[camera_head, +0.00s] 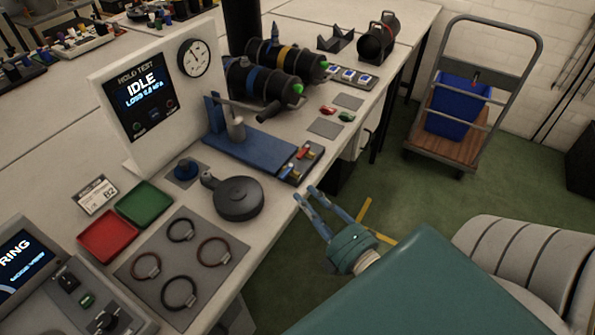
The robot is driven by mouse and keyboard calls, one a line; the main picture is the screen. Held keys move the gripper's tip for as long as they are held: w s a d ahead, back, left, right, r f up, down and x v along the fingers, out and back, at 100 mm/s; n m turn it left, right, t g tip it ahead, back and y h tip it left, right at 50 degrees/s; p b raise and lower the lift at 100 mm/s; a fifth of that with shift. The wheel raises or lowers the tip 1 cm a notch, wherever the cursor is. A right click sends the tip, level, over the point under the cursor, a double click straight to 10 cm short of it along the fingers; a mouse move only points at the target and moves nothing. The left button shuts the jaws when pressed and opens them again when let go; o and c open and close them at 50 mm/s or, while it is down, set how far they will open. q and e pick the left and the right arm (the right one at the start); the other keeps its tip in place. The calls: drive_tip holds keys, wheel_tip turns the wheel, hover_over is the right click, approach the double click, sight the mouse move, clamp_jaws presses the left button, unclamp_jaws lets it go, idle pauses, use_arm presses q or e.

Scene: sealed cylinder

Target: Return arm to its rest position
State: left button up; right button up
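My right gripper (305,194) shows in the head view at the front edge of the workbench (262,222), right of the round black part (239,198). Its two blue fingers are apart, with nothing between them. The teal arm (425,285) behind it reaches in from the lower right. The gripper appears to be over or just beyond the bench edge; its exact height I cannot tell. My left gripper is not in view.
A hold test panel (140,95) reading IDLE stands on the bench, with a blue fixture (250,143) and dark cylinders (262,82) near it. A mat with several rings (180,292) lies in front. A trolley (447,150) holds a blue bin (458,105). Green floor is clear between.

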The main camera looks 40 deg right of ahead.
drive_tip(key=shift+s, duration=0.6)
